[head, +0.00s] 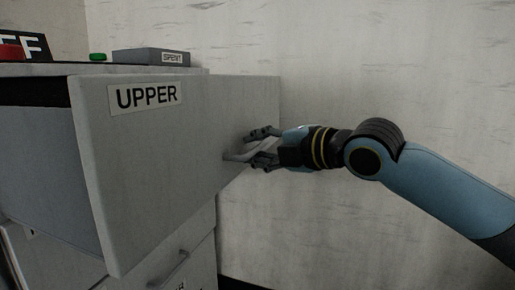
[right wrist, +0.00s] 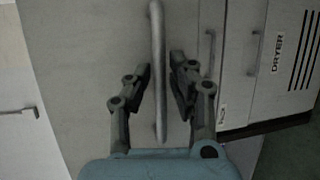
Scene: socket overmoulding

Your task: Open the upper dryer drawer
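The upper dryer drawer (head: 150,165), a grey front labelled UPPER, stands pulled out of its cabinet in the head view. Its side and a dark gap show at the left. The drawer handle (head: 238,156) is at the right part of the front. My right gripper (head: 262,147) is at this handle. In the right wrist view the handle (right wrist: 158,45) runs between the two fingers of the right gripper (right wrist: 160,75), with a small gap on each side. The right gripper is open around it. My left gripper is not in view.
A lower drawer handle (head: 180,262) shows below. A grey box (head: 151,56), a green button (head: 97,57) and a red item (head: 12,51) are on the cabinet top. A pale wall is behind. In the right wrist view a unit labelled DRYER (right wrist: 290,30) stands at the right.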

